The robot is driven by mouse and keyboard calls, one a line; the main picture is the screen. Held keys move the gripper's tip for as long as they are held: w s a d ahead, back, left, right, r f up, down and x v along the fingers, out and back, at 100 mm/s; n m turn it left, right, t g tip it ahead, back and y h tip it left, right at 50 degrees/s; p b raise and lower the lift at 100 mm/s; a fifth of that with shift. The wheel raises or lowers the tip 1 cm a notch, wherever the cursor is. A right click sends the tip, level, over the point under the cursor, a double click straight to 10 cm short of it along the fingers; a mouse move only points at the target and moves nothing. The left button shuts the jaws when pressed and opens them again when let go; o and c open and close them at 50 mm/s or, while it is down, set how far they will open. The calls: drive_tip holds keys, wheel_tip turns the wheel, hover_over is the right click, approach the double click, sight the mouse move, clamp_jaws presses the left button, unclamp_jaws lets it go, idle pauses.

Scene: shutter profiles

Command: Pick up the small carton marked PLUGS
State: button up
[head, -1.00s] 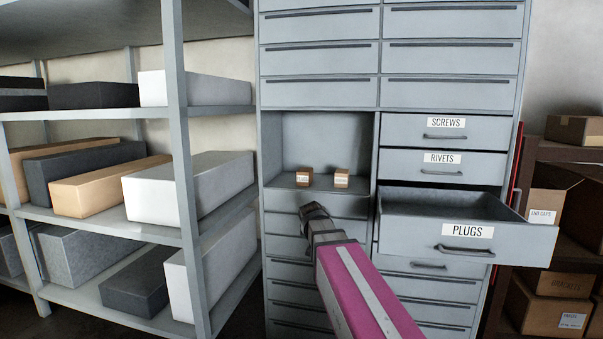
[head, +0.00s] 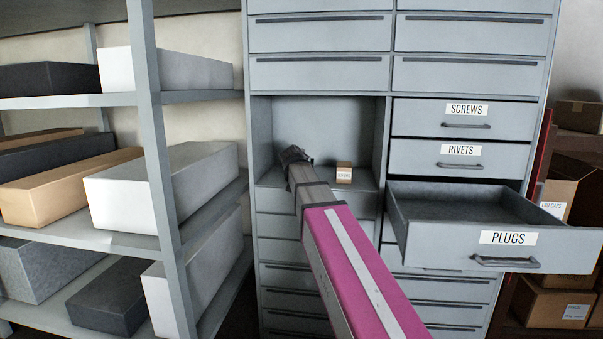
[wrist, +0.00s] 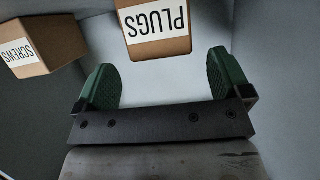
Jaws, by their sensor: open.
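The small carton marked PLUGS (wrist: 160,48) is at the top middle of the wrist view, its label upside down and its top cut off by the frame edge. It lies ahead of and between the two green fingers of my gripper (wrist: 161,75), which are open and empty, with a gap to it. In the head view my gripper (head: 292,155) reaches into the open cubby and hides this carton. A second carton marked SCREWS (wrist: 36,45) is at the left of the wrist view; in the head view it stands right of my gripper (head: 344,173).
The cubby (head: 330,120) has side walls close around the cartons. To its right a drawer labelled PLUGS (head: 430,238) is pulled out and looks empty; the SCREWS and RIVETS drawers are shut. Shelves with long boxes (head: 160,190) stand at the left.

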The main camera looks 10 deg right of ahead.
drive_tip(key=shift+x, duration=3.05)
drive_tip(key=c, duration=1.1)
